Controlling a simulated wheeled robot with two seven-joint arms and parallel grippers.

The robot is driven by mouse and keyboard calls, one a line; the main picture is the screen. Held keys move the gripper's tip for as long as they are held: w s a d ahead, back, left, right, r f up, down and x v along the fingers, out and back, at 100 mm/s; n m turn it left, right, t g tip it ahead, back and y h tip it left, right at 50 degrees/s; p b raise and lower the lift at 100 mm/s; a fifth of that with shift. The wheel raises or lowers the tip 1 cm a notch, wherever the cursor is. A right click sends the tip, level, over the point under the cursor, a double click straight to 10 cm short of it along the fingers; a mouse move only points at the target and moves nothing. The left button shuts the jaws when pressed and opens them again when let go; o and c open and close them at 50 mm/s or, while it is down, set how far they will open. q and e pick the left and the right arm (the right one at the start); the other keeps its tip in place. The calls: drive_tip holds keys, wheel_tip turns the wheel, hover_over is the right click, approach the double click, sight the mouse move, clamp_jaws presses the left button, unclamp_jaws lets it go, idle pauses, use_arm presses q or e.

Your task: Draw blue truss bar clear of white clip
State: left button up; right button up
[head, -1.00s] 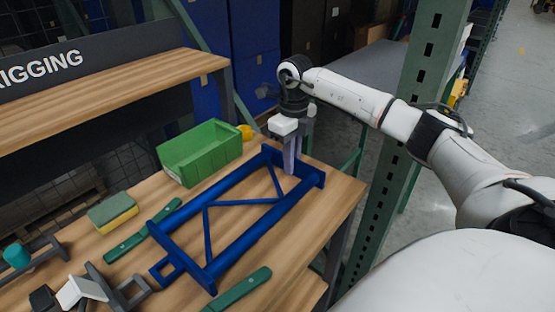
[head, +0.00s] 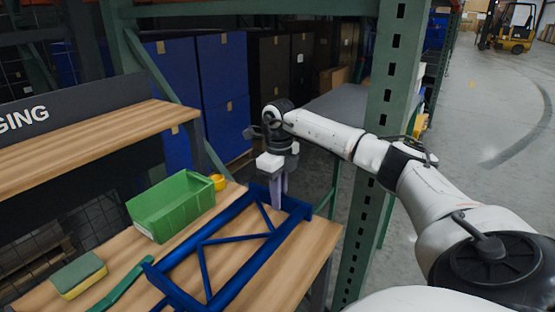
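The blue truss bar (head: 240,279), a long frame with cross braces, lies along the wooden table; its near end runs out of the picture. My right gripper (head: 278,192) points down at the truss's far end and looks shut on its end bar; the fingertips are partly hidden there. The white clip is not in view. My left gripper is not in view either.
A green bin (head: 171,205) stands left of the truss, with a small yellow object (head: 218,182) behind it. A sponge (head: 79,275) and a green-handled tool (head: 122,286) lie at the left. A green rack post (head: 385,110) stands right of the table.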

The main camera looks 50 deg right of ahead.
drive_tip(key=o, duration=0.4)
drive_tip(key=shift+r, duration=0.1)
wheel_tip(320, 180, up, 8)
drive_tip(key=p, duration=0.7)
drive_tip(key=shift+p, duration=0.35)
drive_tip(key=shift+r, duration=0.15)
